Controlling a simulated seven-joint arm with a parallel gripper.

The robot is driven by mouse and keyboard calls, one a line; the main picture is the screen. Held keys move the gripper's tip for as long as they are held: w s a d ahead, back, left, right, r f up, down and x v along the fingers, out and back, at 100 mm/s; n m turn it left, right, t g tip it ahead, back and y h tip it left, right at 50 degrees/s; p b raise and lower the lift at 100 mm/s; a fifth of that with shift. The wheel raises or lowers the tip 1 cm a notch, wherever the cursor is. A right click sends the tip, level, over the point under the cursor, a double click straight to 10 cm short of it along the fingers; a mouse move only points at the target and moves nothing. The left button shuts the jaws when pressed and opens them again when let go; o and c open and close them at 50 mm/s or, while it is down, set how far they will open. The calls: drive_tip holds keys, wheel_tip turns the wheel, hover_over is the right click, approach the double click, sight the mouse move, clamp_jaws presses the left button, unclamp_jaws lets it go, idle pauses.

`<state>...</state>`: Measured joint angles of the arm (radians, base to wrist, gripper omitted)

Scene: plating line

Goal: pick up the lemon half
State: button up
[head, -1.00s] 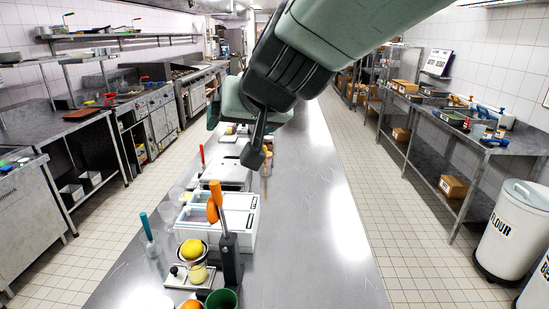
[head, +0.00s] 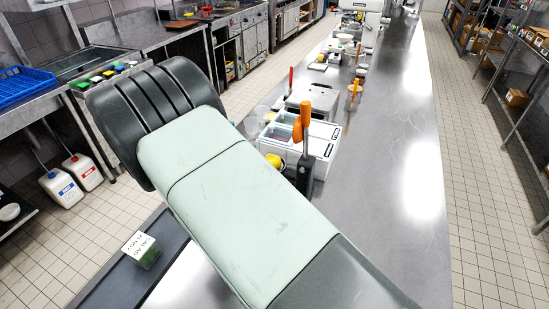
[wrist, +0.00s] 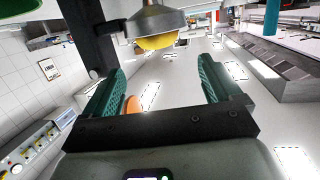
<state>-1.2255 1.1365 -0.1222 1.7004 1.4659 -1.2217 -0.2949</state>
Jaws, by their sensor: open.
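The yellow lemon half (head: 273,160) shows in the head view just left of a dark upright post (head: 305,172) with an orange handle (head: 306,112). My arm hides what lies below it. In the wrist view a yellow rounded surface (wrist: 158,42), apparently the lemon, shows at the rim of a grey metal cup (wrist: 157,22) beyond the fingertips. My gripper (wrist: 160,80) is open, its two green-padded fingers apart, with nothing held. An orange thing (wrist: 132,105) shows beside the left finger. The gripper is hidden in the head view.
The dark post (wrist: 95,40) stands close by the left finger in the wrist view. White containers (head: 312,142) stand behind the lemon in the head view. A green-labelled box (head: 146,252) sits at lower left. The counter's right side (head: 395,190) is clear.

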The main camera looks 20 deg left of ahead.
drive_tip(key=x, duration=1)
drive_tip(key=shift+f, duration=0.3)
drive_tip(key=c, duration=1.2)
wheel_tip(320, 180, up, 9)
drive_tip(key=shift+f, duration=0.1)
wheel_tip(320, 180, up, 7)
drive_tip(key=w, duration=0.3)
wheel_tip(320, 180, up, 15)
drive_tip(key=y, duration=0.1)
hover_over(274, 156)
drive_tip(key=w+d, duration=0.8)
drive_tip(key=w, duration=0.1)
drive_tip(key=s+d+r+h, duration=0.1)
drive_tip(key=s+d+r, duration=0.1)
drive_tip(key=d, duration=0.7)
drive_tip(key=s+d+r+h, duration=0.1)
drive_tip(key=s+d, duration=0.3)
drive_tip(key=d, duration=0.6)
drive_tip(key=s+d+r+m, duration=0.1)
drive_tip(key=s+d+r, duration=0.2)
drive_tip(key=d, duration=0.7)
drive_tip(key=shift+s+d+r+h, duration=0.1)
drive_tip(key=shift+s+r+h, duration=0.3)
drive_tip(key=shift+s, duration=0.2)
